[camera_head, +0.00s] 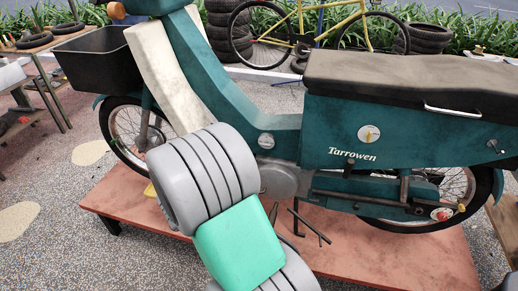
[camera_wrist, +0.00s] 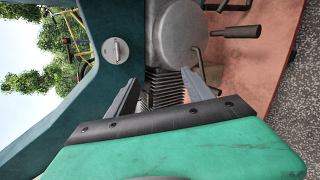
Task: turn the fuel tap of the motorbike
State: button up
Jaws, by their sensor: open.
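The motorbike is teal with a dark seat and "Tarrowen" lettering. In the wrist view a round pale knob (camera_wrist: 115,51) with a raised bar sits on the teal frame (camera_wrist: 85,95). It seems to be the round knob low on the frame in the head view (camera_head: 266,141); I cannot tell for certain that it is the fuel tap. A similar round fitting (camera_head: 369,134) is on the side panel. My gripper (camera_wrist: 160,77) is open and empty, its fingers either side of black cooling fins in the picture. The knob lies up and left of the fingers, apart from them. In the head view my arm hides the fingers.
The grey engine cover (camera_wrist: 180,38) and a pedal (camera_wrist: 240,31) are close to the fingers. The bike stands on a low reddish platform (camera_head: 400,255). A black box (camera_head: 95,60) is at the front, with a workbench at left. A yellow bicycle (camera_head: 320,25) stands behind.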

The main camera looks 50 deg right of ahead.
aim_at(265, 144)
jog(key=d+n+t+h, duration=0.1)
jog(key=d+n, duration=0.3)
jog(key=n, duration=0.1)
jog(key=w+d+r+n+t+h+p, duration=0.1)
jog(key=d+n+h, duration=0.1)
jog(key=d+n, duration=0.3)
jog(key=w+d+n+t+h, duration=0.1)
jog(key=d+n+t+h, duration=0.1)
jog(key=d+n, duration=0.3)
jog(key=shift+d+r+n, duration=0.1)
jog(key=shift+r+n, duration=0.1)
jog(key=shift+n, duration=0.2)
grip_shut()
